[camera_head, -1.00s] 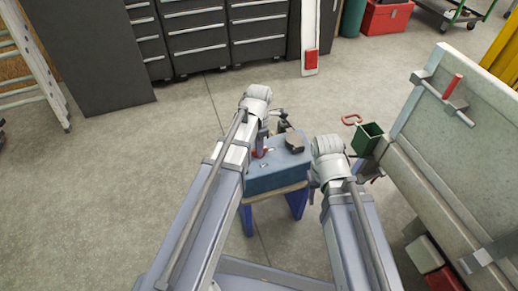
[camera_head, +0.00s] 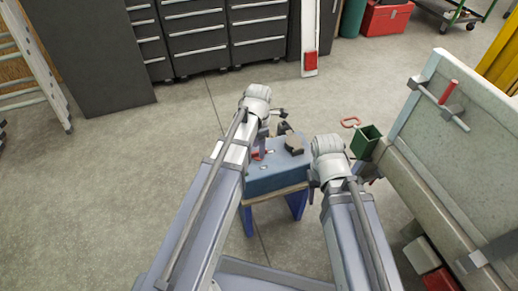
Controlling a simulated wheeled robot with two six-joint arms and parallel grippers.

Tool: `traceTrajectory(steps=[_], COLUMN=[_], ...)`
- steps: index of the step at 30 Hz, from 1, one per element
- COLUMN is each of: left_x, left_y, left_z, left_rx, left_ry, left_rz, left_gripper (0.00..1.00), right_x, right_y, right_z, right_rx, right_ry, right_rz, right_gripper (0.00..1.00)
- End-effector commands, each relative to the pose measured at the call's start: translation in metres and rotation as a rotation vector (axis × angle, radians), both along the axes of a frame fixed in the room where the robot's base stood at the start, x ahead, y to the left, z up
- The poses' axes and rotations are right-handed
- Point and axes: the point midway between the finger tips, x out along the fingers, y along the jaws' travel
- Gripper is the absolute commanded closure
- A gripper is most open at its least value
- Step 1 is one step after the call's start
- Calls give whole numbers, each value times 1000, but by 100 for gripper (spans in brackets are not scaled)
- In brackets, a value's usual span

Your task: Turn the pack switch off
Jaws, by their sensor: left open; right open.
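A blue box (camera_head: 270,180) sits on a small stand with blue legs, between my two arms. A small red part (camera_head: 258,155) shows on its top, partly hidden by my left arm; I cannot tell if it is the pack switch or how it is set. A dark block (camera_head: 293,145) lies on the box's top right. My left gripper (camera_head: 264,141) is open, pointing down over the box's top near the red part; its fingertips are mostly hidden. My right gripper (camera_head: 313,182) is open at the box's right side, largely hidden by its own wrist.
A pale trailer panel (camera_head: 440,150) with a red-handled bar (camera_head: 448,92) stands close on the right. Dark drawer cabinets (camera_head: 200,40) line the back.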

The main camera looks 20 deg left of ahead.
Motion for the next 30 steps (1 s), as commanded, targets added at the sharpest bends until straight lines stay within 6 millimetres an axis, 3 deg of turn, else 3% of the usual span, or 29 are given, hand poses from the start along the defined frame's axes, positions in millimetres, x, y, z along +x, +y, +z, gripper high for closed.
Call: traceTrajectory(steps=[15,26,30], left_x=[0,0,-5], left_y=[0,0,-4], left_z=[44,45,64], left_rx=[0,0,2], left_ry=[0,0,2], left_rz=[0,-2,-68], left_gripper=[48,48,48], right_x=[0,-1,-1], right_y=[1,2,2], right_z=[44,45,64], right_rx=[7,8,8], right_ry=[2,2,2], right_rz=[-2,-2,-2], right_gripper=[50,50,50])
